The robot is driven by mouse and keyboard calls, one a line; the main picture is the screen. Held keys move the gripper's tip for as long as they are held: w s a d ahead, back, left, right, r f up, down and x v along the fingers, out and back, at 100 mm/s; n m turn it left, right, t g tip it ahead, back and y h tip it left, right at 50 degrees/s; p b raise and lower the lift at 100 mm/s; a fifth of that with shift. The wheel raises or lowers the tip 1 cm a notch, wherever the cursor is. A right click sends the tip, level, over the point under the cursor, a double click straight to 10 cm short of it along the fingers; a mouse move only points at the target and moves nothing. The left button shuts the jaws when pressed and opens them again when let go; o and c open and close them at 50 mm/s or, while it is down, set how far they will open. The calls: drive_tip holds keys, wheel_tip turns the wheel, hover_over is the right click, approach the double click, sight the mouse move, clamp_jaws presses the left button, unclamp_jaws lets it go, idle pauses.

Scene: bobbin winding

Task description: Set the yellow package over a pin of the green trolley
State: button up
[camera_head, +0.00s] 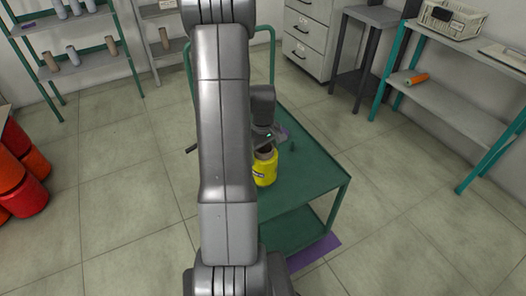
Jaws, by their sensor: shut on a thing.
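The yellow package (265,173) is upright, with a dark label and a brownish core top. My gripper (265,150) is above it, shut on its upper end. The green trolley (318,174) stands in front of me, with a flat top, a lower shelf and a tall handle at the back. One short dark green pin (292,146) shows on its top, right of my gripper. My arm hides the left part of the trolley top. I cannot tell whether the package touches the top or is around a pin.
Red drums (20,175) stand at the left edge. A rack (85,45) with several cones is at the back left. A grey drawer cabinet (308,38) is at the back. A teal-legged bench (450,100) at right bears an orange spool (416,79).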

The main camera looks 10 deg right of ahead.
drive_tip(key=shift+f+b, duration=0.8)
drive_tip(key=shift+f, duration=0.35)
drive_tip(key=o, duration=1)
wheel_tip(320, 180, up, 14)
drive_tip(key=shift+f+p, duration=0.1)
drive_tip(key=shift+p, duration=0.45)
